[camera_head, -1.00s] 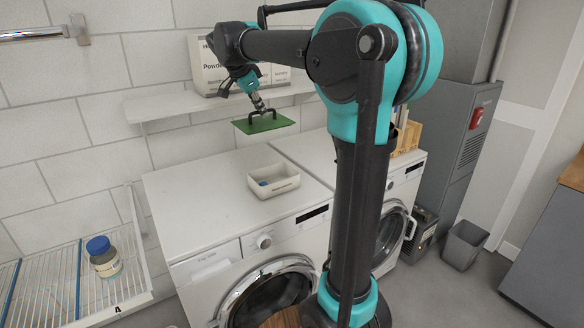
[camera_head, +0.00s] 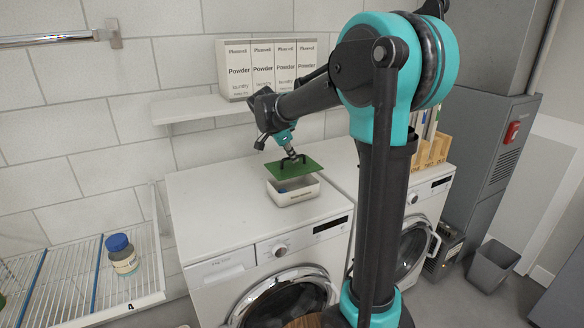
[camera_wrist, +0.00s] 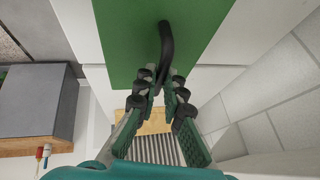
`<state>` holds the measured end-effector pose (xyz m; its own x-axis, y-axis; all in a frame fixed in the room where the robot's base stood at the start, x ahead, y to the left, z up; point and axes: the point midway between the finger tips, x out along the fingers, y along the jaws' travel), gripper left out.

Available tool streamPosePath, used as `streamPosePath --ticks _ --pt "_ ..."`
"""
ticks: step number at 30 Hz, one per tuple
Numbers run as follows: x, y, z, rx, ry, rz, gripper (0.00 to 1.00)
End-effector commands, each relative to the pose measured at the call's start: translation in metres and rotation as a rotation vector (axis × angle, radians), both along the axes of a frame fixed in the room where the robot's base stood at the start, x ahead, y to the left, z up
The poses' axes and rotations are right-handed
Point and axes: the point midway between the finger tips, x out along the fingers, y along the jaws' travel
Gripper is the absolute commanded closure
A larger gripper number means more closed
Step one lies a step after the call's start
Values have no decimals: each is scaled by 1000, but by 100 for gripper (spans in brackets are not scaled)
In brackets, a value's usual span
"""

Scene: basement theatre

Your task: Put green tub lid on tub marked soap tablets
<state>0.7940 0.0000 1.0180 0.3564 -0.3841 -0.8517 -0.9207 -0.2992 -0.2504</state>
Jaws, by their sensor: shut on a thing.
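The green tub lid (camera_head: 300,171) hangs by its dark handle from my gripper (camera_head: 291,157). In the wrist view, my gripper (camera_wrist: 166,84) is shut on the black handle of the green lid (camera_wrist: 125,45). The white tub (camera_head: 300,195) stands on the left washing machine, with small print on its front too small to read. A bit of blue shows inside it. The lid is over the tub, slightly tilted, covering much of its opening. Whether lid and rim touch, I cannot tell; the front of the tub is uncovered. In the wrist view the tub is hidden.
The left washing machine (camera_head: 225,215) has a clear top around the tub. Powder boxes (camera_head: 262,68) stand on a wall shelf (camera_head: 190,108) behind. A wire rack (camera_head: 75,285) with a blue-capped jar (camera_head: 121,254) is at left. Wooden holders (camera_head: 430,150) stand at right.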

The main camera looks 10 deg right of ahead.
Motion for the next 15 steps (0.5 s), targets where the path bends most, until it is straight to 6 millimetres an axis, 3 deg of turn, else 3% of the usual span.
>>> streamPosePath --ticks 10,15 --pt "0 0 -36 0 0 0 100" --pt "0 0 -45 0 0 0 100"
